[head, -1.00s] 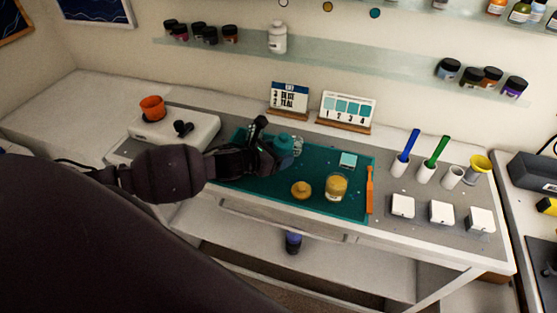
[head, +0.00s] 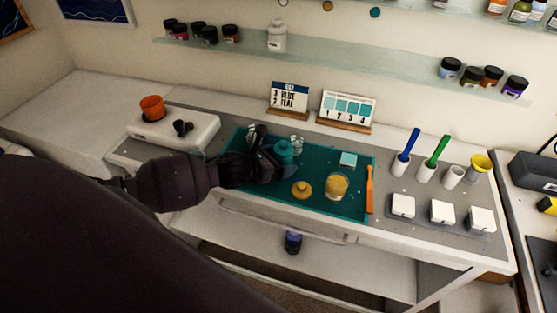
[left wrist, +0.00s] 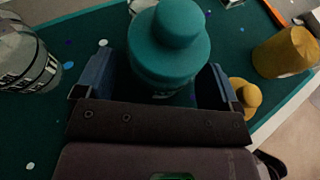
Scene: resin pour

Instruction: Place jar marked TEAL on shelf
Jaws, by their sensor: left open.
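The teal jar (head: 284,152), with a teal lid, stands on the teal mat (head: 325,208). In the left wrist view the jar (left wrist: 170,50) is upright between the fingers of my left gripper (left wrist: 158,82). My left gripper (head: 271,160) is open around the jar; I cannot tell whether a finger touches it. The jar's label is mostly hidden by the gripper. A long glass shelf (head: 345,62) runs along the wall behind the table. My right gripper is not in view.
The shelf holds dark-lidded jars (head: 448,68) and a white bottle (head: 277,37), with bare room between.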

